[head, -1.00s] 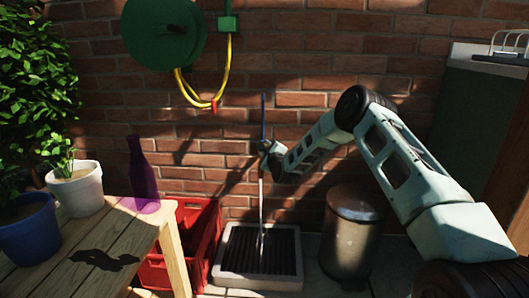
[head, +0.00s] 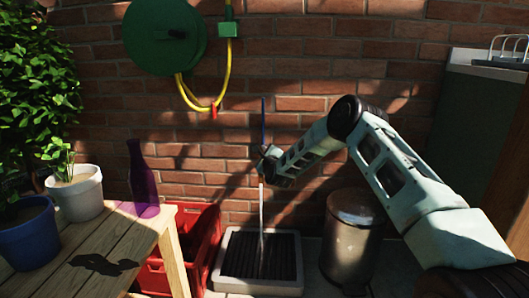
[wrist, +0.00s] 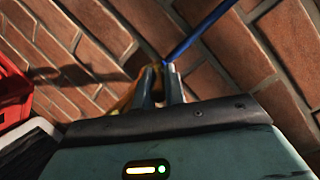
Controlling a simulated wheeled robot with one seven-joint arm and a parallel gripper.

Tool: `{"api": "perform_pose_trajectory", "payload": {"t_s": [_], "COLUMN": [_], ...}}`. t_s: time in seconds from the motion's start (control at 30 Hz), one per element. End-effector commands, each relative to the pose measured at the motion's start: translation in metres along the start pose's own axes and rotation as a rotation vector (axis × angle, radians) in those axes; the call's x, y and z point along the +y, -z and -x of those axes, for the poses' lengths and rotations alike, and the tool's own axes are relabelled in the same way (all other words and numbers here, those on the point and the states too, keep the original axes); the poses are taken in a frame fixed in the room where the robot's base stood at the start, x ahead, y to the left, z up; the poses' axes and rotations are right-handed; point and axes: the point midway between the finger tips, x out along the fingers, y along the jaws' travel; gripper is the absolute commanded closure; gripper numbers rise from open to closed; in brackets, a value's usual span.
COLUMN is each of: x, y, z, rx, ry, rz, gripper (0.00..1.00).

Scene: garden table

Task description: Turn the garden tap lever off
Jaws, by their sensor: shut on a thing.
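The tap's blue lever (head: 263,120) stands upright against the brick wall in the head view. In the wrist view the lever (wrist: 200,28) runs from the upper right down to my fingertips. My gripper (head: 264,164) is at the lower end of the lever. In the wrist view my gripper (wrist: 161,78) is shut on the lever near its base. A yellowish brass part of the tap (wrist: 134,92) shows just behind the fingers; the rest of the tap is hidden. A thin stream of water (head: 261,208) falls below my gripper.
A drain tray (head: 217,272) lies under the water. A red crate (head: 207,235) stands left of it, and a metal bin (head: 350,245) right. A wooden table (head: 135,240) holds a purple bottle (head: 143,185) and pots. A green hose reel (head: 160,38) hangs above.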

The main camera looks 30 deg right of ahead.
Motion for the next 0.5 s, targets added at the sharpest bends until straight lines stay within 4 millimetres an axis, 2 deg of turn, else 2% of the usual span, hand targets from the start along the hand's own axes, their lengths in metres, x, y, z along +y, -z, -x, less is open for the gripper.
{"api": "perform_pose_trajectory", "payload": {"t_s": [0.2,0.5], "x": [0.0039,0.0046], "y": [-0.0069,-0.0065], "z": [-0.0017,-0.0014], "rx": [0.091,0.114], "ry": [0.063,0.076], "rz": [0.000,0.003], "gripper": [1.00,1.00]}}
